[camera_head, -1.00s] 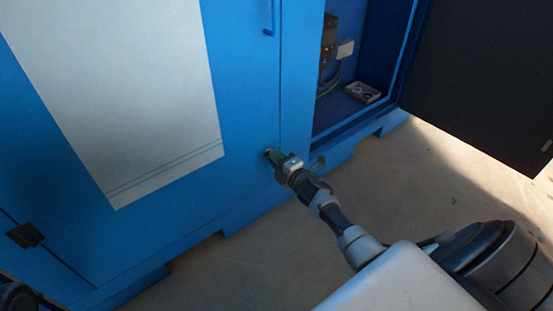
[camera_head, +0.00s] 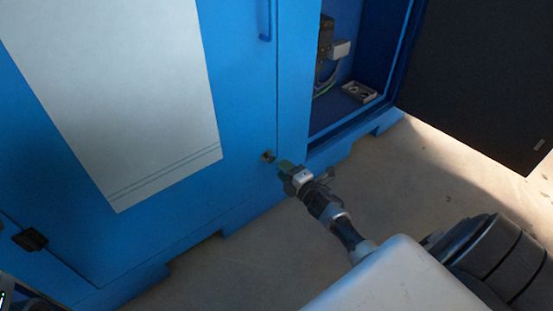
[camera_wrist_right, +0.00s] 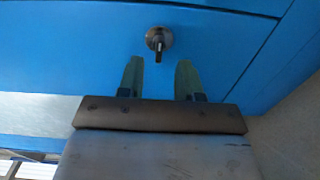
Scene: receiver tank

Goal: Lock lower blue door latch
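The lower latch (camera_head: 268,156) is a small round metal fitting with a short lever, low on the blue door (camera_head: 240,110) near its right edge. In the right wrist view the latch (camera_wrist_right: 159,40) shows its lever pointing roughly down the picture, toward the gap between my fingers. My right gripper (camera_head: 284,166) is just to the right of the latch and apart from it. In the right wrist view the right gripper (camera_wrist_right: 158,78) is open and empty, its two greenish fingers spread below the latch. My left gripper is not visible.
A blue handle (camera_head: 266,22) sits higher on the door. To the right is an open cabinet bay (camera_head: 345,75) with a dark door (camera_head: 480,80) swung out. A dark hinge (camera_head: 29,239) is at lower left. The concrete floor (camera_head: 420,180) is clear.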

